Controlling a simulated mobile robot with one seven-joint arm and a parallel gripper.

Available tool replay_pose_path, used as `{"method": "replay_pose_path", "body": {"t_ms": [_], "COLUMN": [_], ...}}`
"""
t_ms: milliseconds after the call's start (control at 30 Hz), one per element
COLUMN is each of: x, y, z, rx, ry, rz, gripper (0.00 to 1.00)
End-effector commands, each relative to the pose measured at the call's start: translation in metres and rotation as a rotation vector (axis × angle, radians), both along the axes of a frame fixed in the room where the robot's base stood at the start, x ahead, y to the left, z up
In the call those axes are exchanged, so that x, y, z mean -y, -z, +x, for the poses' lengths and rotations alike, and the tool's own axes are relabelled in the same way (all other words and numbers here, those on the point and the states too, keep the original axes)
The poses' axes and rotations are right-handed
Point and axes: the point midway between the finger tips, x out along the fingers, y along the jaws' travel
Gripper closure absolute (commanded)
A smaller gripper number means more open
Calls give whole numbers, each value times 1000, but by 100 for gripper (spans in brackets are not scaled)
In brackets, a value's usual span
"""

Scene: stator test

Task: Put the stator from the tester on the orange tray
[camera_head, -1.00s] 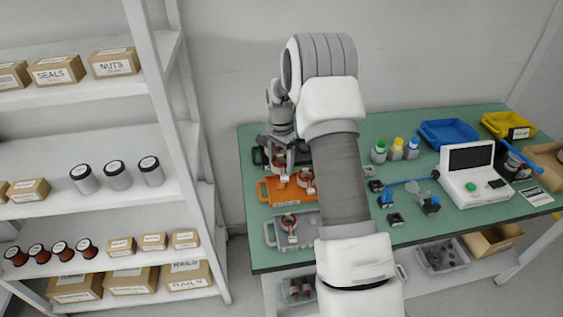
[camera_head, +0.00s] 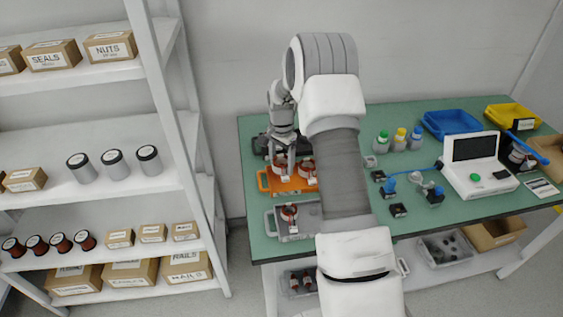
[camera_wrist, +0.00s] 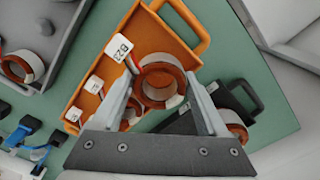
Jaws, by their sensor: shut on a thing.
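My gripper (camera_head: 282,170) is over the orange tray (camera_head: 264,182) and shut on a copper-and-white stator (camera_head: 279,168). In the wrist view my gripper (camera_wrist: 163,98) has a finger on each side of this stator (camera_wrist: 160,82), whose white tag reads B23. The stator is over or on the orange tray (camera_wrist: 112,70); I cannot tell whether it touches the floor of the tray. Another stator (camera_head: 307,168) is in the tray beside it. The white tester (camera_head: 482,178) with a dark screen stands on the right of the bench.
A grey tray (camera_head: 313,212) with a stator lies in front of the orange one. A black tray (camera_wrist: 244,97) lies beyond it. Bottles (camera_head: 399,140), blue clips (camera_head: 388,184) and small black blocks stand mid-bench. A shelf rack (camera_head: 80,120) stands left.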

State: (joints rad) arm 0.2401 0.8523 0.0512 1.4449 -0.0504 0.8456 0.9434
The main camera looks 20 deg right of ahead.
Motion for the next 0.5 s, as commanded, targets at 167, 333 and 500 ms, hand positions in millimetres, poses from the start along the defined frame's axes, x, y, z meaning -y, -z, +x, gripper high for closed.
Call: {"method": "replay_pose_path", "body": {"t_ms": [167,333,500], "x": [0,0,0], "y": [3,9,14], "z": [0,0,0], "rx": [1,1,1], "ry": [0,0,0], "rz": [0,0,0], "gripper": [100,100,100]}}
